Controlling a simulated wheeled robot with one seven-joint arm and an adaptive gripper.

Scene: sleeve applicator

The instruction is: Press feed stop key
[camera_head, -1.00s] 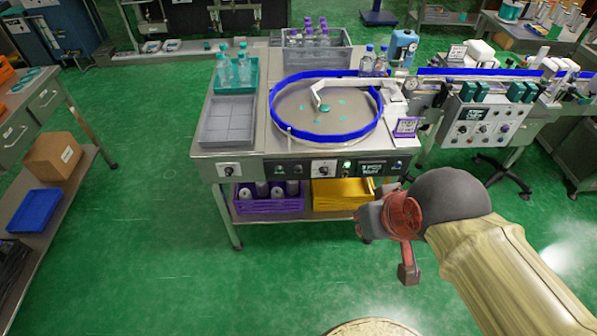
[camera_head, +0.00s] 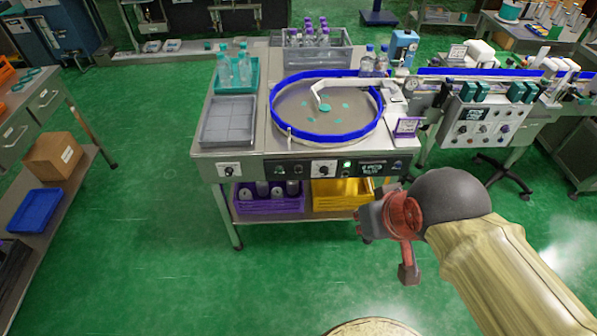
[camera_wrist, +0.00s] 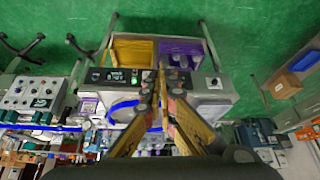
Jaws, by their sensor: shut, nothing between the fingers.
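The feed table's front panel (camera_head: 262,170) carries a row of controls. A black knob on a white plate (camera_head: 323,168) is in its middle, a lit green button (camera_head: 347,165) is beside it, and a small dark display (camera_head: 379,169) is further right. More small dark controls (camera_head: 289,170) are on the left. I cannot read which one is the feed stop key. My gripper (camera_head: 364,226) is shut and empty, in front of the table and below the panel in the head view. In the wrist view, its fingers (camera_wrist: 164,72) point at the table front, near the lit green button (camera_wrist: 134,81).
A blue-rimmed turntable (camera_head: 300,134) with teal discs is on top. A grey tray (camera_head: 228,122) and a teal bottle tray (camera_head: 235,88) are at left. Purple (camera_head: 270,206) and yellow (camera_head: 343,203) crates are below. A conveyor control box (camera_head: 487,124) is at right. Green floor in front is clear.

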